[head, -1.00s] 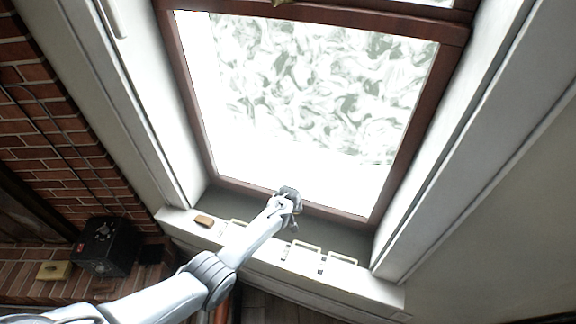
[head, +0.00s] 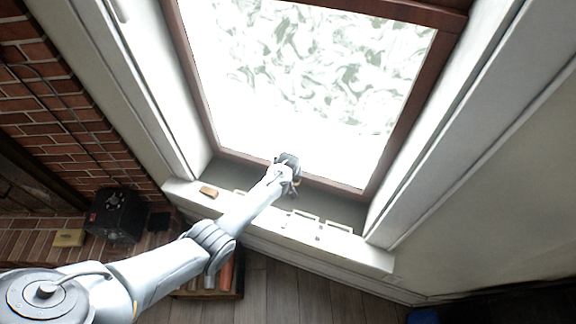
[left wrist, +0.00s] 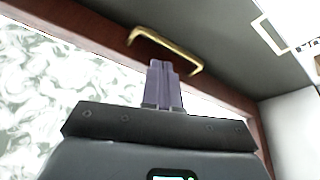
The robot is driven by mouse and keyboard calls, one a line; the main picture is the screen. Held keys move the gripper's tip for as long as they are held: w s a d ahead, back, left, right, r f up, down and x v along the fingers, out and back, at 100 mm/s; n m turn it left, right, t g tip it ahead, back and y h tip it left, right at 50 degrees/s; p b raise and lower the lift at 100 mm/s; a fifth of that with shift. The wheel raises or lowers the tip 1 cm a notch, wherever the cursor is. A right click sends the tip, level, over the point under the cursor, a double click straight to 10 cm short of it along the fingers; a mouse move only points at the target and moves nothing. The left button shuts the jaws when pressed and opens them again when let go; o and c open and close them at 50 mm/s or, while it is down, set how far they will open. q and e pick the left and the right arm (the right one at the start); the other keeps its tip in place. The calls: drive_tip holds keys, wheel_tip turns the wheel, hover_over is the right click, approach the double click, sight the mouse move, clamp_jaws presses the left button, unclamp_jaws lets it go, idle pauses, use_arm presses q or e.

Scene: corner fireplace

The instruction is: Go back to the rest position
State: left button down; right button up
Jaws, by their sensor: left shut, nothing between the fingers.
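My left gripper (left wrist: 163,85) is shut and empty in the left wrist view, its two fingers side by side. A brass-coloured handle (left wrist: 165,48) shows just beyond the fingertips there; I cannot tell whether they touch. In the head view my left gripper (head: 289,181) is over the window sill, close to the lower window frame, and its fingers are hard to make out. My left arm reaches in from the lower left. My right gripper is not in view.
The white sill (head: 350,250) carries several pale rectangular handles or frames and a small brown block (head: 209,191). A black box (head: 117,214) and a yellowish block (head: 69,237) stand on brick at left. A shelf of books (head: 226,278) sits below my arm. Wooden floor is open at the bottom.

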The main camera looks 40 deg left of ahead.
use_arm(q)
drive_tip(key=p+v, duration=0.2)
drive_tip(key=v, duration=0.5)
drive_tip(key=s+d+f+g, duration=0.1)
drive_tip(key=s+f, duration=0.5)
drive_tip(key=s, duration=0.3)
drive_tip(key=s+d+f+g, duration=0.1)
drive_tip(key=s+f+g, duration=0.1)
drive_tip(key=s+f, duration=0.55)
drive_tip(key=s+d+r+m+h, duration=0.15)
drive_tip(key=s+d+r, duration=0.25)
drive_tip(key=s, duration=0.4)
drive_tip(key=s+d+r+m, duration=0.3)
drive_tip(key=s+d+r, duration=0.1)
drive_tip(key=s, duration=0.3)
drive_tip(key=d+r+m+t+p, duration=0.1)
drive_tip(key=r+p, duration=0.8)
drive_tip(key=r, duration=0.9)
drive_tip(key=s+d+r+m+t+h+p, duration=0.1)
drive_tip(key=d+r+m+p, duration=0.3)
drive_tip(key=r+p, duration=0.5)
wheel_tip(320, 180, up, 9)
drive_tip(key=shift+s+f+m+t, duration=0.1)
drive_tip(key=shift+s+m+t, duration=0.2)
drive_tip(key=shift+t, duration=0.3)
